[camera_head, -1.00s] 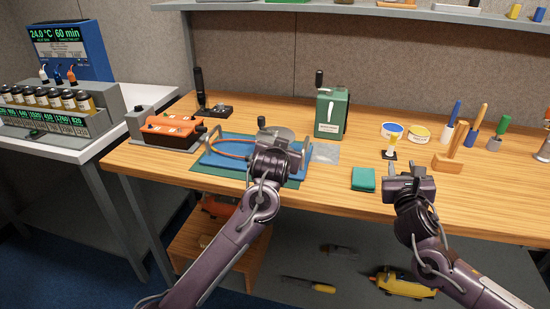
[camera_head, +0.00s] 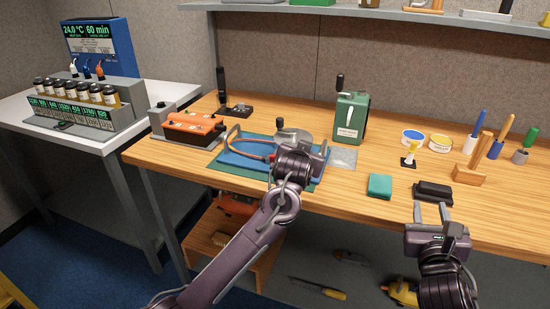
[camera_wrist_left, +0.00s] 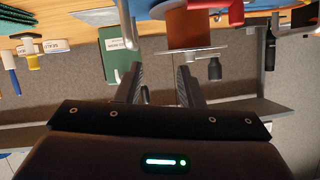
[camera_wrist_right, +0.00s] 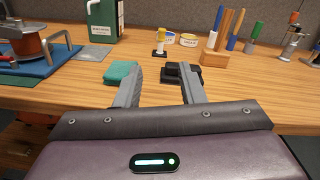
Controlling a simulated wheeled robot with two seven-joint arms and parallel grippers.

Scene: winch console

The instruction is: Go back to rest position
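My right gripper (camera_head: 432,208) is open and empty at the table's front edge. Its fingers point at a black block (camera_head: 433,192) on the table, with a visible gap to it. In the right wrist view the block (camera_wrist_right: 184,74) lies beyond the right finger. My left arm reaches over the blue tray (camera_head: 238,160) to the winch (camera_head: 292,136). In the head view its wrist hides its fingers. In the left wrist view my left gripper (camera_wrist_left: 159,72) has its fingers apart, with nothing clearly held between them; the winch's reddish drum (camera_wrist_left: 195,28) is just beyond the tips.
A teal pad (camera_head: 380,186) lies left of the black block. An orange device (camera_head: 192,127) sits at left. A shelf (camera_head: 400,14) overhangs the back.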

